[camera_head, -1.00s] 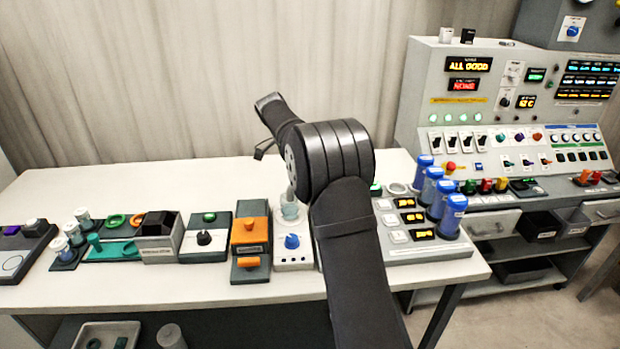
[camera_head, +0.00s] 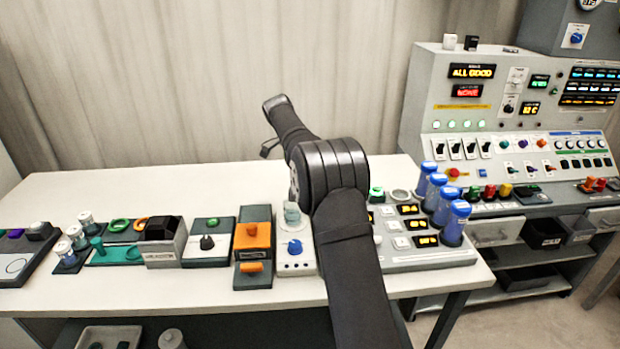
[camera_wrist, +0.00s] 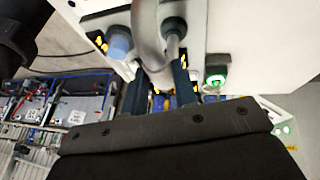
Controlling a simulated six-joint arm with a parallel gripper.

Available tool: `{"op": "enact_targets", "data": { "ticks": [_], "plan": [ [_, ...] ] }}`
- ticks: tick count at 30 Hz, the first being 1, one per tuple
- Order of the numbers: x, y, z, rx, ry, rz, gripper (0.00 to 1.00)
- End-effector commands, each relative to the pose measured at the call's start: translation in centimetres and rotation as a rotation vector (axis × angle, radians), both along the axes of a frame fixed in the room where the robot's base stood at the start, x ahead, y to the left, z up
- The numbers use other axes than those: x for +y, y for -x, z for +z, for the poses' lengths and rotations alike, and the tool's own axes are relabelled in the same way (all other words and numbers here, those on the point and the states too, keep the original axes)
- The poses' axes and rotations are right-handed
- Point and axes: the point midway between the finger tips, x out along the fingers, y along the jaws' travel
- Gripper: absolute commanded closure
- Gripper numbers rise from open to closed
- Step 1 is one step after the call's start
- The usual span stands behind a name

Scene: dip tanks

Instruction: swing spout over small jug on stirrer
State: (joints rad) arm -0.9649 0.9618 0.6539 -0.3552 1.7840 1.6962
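The stirrer (camera_head: 297,262) is a white box with a blue knob on the front of the bench in the head view. The small jug (camera_head: 292,214) is pale grey-green and stands on top of it, beside my arm. My arm hides the area behind and right of the jug. In the wrist view, a thick grey curved tube (camera_wrist: 146,35), apparently the spout, comes down at the tips of my gripper (camera_wrist: 160,76). Its dark blue fingers stand apart, with background showing between them. I cannot tell whether either finger touches the tube. The head view hides my gripper behind the arm.
An orange-topped box (camera_head: 253,240) stands close to the left of the stirrer. A panel with yellow displays (camera_head: 425,245) and several blue-capped cylinders (camera_head: 455,222) stand to the right. The back left of the bench (camera_head: 150,190) is clear.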

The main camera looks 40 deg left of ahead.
Motion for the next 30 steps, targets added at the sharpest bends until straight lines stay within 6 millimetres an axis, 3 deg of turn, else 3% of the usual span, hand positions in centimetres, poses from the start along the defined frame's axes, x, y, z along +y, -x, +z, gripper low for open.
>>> {"op": "enact_targets", "data": {
  "ticks": [1,3,14,30],
  "plan": [
    [0.0,-0.1,0.1,-0.004,-0.004,-0.001,0.66],
    [0.0,-0.1,0.1,-0.003,-0.003,0.0,0.52],
    [0.2,0.0,0.3,-0.002,-0.002,0.001,0.52],
    [2.8,0.8,6.1,-0.004,-0.003,0.001,0.52]
  ]
}}
